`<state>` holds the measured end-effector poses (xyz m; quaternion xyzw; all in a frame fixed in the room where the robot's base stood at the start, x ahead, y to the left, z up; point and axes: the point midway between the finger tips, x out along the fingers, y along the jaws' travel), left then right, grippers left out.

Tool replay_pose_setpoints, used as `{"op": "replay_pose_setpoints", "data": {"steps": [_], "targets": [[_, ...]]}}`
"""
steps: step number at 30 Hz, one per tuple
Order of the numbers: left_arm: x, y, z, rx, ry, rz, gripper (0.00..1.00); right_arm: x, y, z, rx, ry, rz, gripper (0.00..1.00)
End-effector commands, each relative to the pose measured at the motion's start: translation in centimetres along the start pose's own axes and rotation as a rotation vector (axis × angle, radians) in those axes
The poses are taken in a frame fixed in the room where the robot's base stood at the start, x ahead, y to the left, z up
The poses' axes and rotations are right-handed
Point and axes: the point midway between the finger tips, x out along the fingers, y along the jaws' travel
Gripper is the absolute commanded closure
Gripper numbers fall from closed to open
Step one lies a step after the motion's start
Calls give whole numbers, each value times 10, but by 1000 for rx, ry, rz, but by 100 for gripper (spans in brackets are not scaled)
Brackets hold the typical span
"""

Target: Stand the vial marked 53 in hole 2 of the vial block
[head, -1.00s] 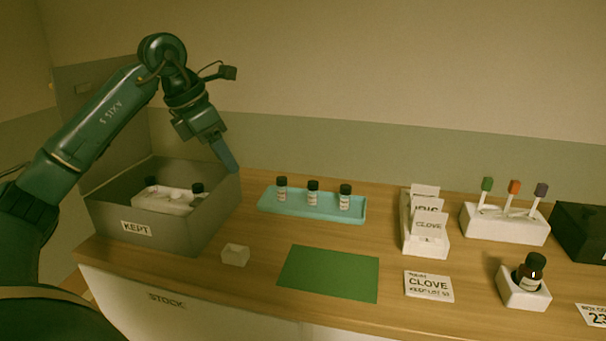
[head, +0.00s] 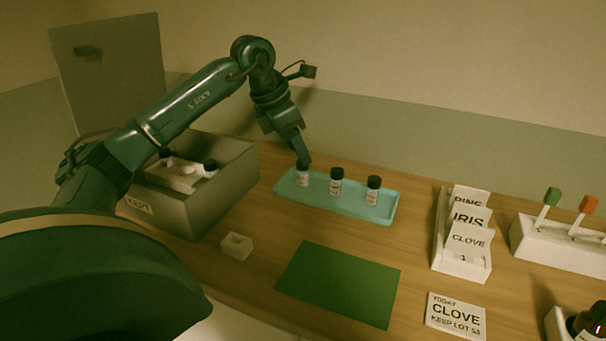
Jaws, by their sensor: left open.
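Three dark-capped vials stand on a teal tray (head: 385,216): a left one (head: 302,179), a middle one (head: 336,186) and a right one (head: 373,194). Their label numbers are too small to read, so I cannot tell which is marked 53. My left gripper (head: 303,161) points down at the left vial's cap, with its fingers at or over the cap; the jaws are open. A white block (head: 172,178) sits inside the grey box marked KEPT (head: 222,200) and has two dark-capped vials at its ends. Its hole numbers cannot be read. My right gripper is not in view.
A small white holder (head: 237,246) stands by the box, left of a green mat (head: 340,285). A card (head: 456,316) reads CLOVE, KEEP LOT 53. A card rack (head: 462,263) and a stand with coloured-tipped sticks (head: 563,246) are at right.

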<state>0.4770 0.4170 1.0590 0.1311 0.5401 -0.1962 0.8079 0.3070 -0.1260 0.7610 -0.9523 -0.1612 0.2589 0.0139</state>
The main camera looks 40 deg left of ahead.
Motion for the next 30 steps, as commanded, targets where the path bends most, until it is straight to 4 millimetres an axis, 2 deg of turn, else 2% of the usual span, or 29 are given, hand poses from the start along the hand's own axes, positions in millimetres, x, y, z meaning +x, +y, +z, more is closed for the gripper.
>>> {"op": "replay_pose_setpoints", "data": {"steps": [10, 20, 30], "targets": [[45, 1, -6, 0, 1, -2, 51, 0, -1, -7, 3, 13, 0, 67], [52, 2, -6, 1, 0, 0, 52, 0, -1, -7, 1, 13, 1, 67], [51, 2, -6, 0, 0, 0, 80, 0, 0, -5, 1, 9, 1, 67]]}}
